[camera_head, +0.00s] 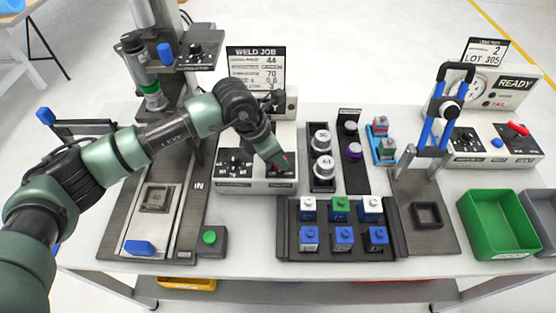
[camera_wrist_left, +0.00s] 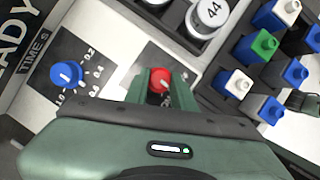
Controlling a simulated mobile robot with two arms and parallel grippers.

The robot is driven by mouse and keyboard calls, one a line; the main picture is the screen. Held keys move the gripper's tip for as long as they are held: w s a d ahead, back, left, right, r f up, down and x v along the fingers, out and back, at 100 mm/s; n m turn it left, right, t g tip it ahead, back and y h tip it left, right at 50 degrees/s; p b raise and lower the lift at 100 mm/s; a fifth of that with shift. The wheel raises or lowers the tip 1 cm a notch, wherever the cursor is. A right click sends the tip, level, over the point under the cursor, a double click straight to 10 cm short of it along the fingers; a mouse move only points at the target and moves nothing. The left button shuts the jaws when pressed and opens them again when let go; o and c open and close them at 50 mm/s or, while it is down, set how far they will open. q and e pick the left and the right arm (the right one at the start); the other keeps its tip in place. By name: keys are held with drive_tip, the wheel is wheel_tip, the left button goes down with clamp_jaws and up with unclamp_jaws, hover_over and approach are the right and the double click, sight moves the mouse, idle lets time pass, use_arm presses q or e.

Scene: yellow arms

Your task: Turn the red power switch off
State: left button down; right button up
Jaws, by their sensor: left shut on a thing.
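The red power switch (camera_wrist_left: 161,80) is a round red knob on the white weld control box (camera_head: 235,181). In the left wrist view it sits between the two green fingers of my left gripper (camera_wrist_left: 163,88), which is shut on it. In the head view my left gripper (camera_head: 282,162) reaches down onto the right part of the box's sloped panel and covers most of the knob. Which way the knob points is hard to tell.
A blue time knob (camera_wrist_left: 67,75) sits beside the red one. Labelled rollers (camera_head: 322,139) and a dark tray (camera_head: 342,254) of white, green and blue blocks stand to the right.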

use_arm(q)
drive_tip(key=n+b, duration=0.2)
drive_tip(key=n+t+y+b, duration=0.1)
drive_tip(key=n+b, duration=0.2)
drive_tip(key=n+t+y+b, duration=0.1)
drive_tip(key=n+b, duration=0.2)
drive_tip(key=shift+s+d+f, duration=0.15)
drive_tip(key=shift+d+f, duration=0.1)
drive_tip(key=shift+r+n+y+b, duration=0.2)
drive_tip(key=shift+n+y+b, duration=0.4)
drive_tip(key=shift+n+b, duration=0.65)
drive_tip(key=c, duration=1.2)
unclamp_jaws()
drive_tip(key=shift+o, duration=0.2)
drive_tip(key=shift+r, duration=0.15)
drive_tip(key=b+v, duration=0.1)
drive_tip(key=v, duration=0.6)
drive_tip(key=shift+s+r+b, duration=0.2)
drive_tip(key=shift+s+b, duration=0.1)
drive_tip(key=shift+b, duration=0.05)
